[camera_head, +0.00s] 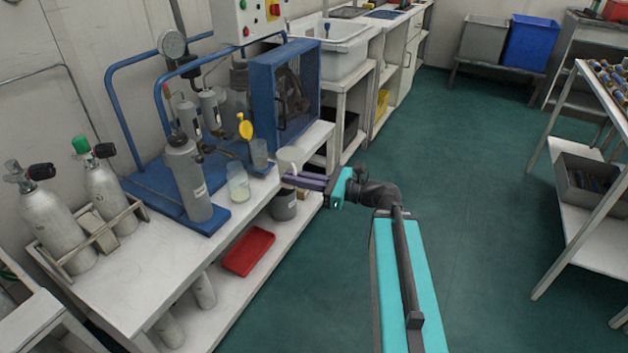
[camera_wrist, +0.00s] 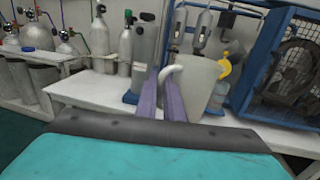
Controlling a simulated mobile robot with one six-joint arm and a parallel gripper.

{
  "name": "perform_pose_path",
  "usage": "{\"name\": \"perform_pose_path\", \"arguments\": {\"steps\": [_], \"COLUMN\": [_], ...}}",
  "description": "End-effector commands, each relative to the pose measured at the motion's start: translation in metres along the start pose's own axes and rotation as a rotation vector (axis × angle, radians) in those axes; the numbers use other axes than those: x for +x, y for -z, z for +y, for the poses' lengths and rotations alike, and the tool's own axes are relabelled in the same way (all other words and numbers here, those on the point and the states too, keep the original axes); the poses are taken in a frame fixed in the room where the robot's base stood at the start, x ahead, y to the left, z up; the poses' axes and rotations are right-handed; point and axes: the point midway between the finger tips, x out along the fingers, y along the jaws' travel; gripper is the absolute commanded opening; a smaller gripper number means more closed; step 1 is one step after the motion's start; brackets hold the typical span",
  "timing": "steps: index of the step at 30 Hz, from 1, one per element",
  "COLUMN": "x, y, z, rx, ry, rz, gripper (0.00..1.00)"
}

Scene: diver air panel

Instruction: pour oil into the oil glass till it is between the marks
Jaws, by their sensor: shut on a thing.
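My gripper (camera_head: 290,179), with purple fingers, is shut on a pale jug (camera_head: 291,157) at the bench's front edge. In the wrist view the jug (camera_wrist: 203,88) looks about upright, with its curved handle at the fingers (camera_wrist: 160,78). I cannot see what is in it. A clear vessel (camera_head: 238,186) with a little pale yellowish liquid low in it stands on the bench, left of the jug. A second clear vessel (camera_head: 259,152) stands behind, near a yellow part (camera_head: 245,127). I cannot tell which is the oil glass, and no marks are readable.
A blue caged fan unit (camera_head: 284,90) stands behind the jug. A grey cylinder (camera_head: 187,180) on a blue base and white bottles (camera_head: 105,185) are to the left. A red tray (camera_head: 249,250) and dark bucket (camera_head: 284,206) are below.

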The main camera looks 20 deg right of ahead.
Motion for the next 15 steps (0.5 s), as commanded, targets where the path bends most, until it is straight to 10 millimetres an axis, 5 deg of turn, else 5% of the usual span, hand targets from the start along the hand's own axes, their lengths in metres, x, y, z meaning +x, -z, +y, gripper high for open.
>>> {"name": "perform_pose_path", "arguments": {"steps": [6,15], "x": [0.024,0.031], "y": [-0.006,-0.008], "z": [0.014,0.018], "rx": [0.000,0.001], "ry": [-0.032,-0.040], "rz": [-0.004,-0.005], "gripper": [0.00,0.00]}}
